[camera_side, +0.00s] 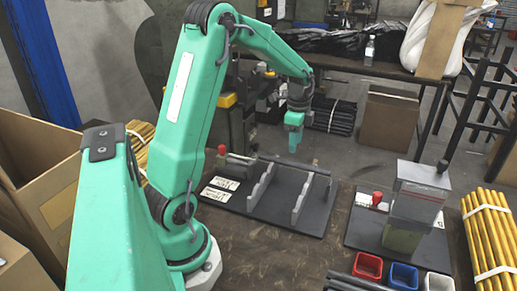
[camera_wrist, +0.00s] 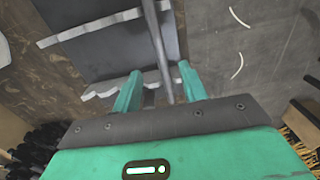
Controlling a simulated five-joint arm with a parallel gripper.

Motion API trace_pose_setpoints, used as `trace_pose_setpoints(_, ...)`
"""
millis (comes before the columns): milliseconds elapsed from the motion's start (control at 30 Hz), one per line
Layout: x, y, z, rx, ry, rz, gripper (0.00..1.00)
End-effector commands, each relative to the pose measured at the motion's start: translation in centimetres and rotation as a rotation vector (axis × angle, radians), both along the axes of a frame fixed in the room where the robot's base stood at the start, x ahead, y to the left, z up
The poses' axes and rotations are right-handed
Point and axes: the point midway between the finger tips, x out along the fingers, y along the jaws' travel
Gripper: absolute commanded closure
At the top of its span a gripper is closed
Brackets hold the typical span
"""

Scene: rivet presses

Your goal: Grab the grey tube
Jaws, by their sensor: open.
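The grey tube (camera_side: 306,168) lies across the far ends of the two notched grey racks (camera_side: 303,198) on a dark board. In the wrist view the tube (camera_wrist: 157,45) runs down from the top edge into the gap between my fingers. My gripper (camera_side: 293,148) is above the tube in the side view, pointing down. In the wrist view my gripper (camera_wrist: 160,88) is open, with one green finger on each side of the tube's near end. Whether the fingers are level with the tube or still above it, I cannot tell.
A red knob (camera_side: 222,150) stands at the board's left. A grey press (camera_side: 412,205) stands on another board (camera_side: 352,231) to the right. Red (camera_side: 367,266), blue (camera_side: 403,275) and white (camera_side: 438,282) bins sit in front. A yellow tube bundle (camera_side: 490,240) lies at the far right.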

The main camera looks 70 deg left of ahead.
Motion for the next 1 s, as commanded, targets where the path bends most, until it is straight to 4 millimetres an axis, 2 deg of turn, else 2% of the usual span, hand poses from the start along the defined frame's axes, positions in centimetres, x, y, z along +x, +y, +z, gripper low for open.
trace_pose_setpoints(200,-0.1,-0.1,-1.8,-0.002,0.004,0.000,0.57)
trace_pose_setpoints(567,0.0,0.0,-2.7,-0.001,0.002,0.001,0.57)
trace_pose_setpoints(1000,0.0,0.0,-7.0,-0.001,0.003,0.001,0.57)
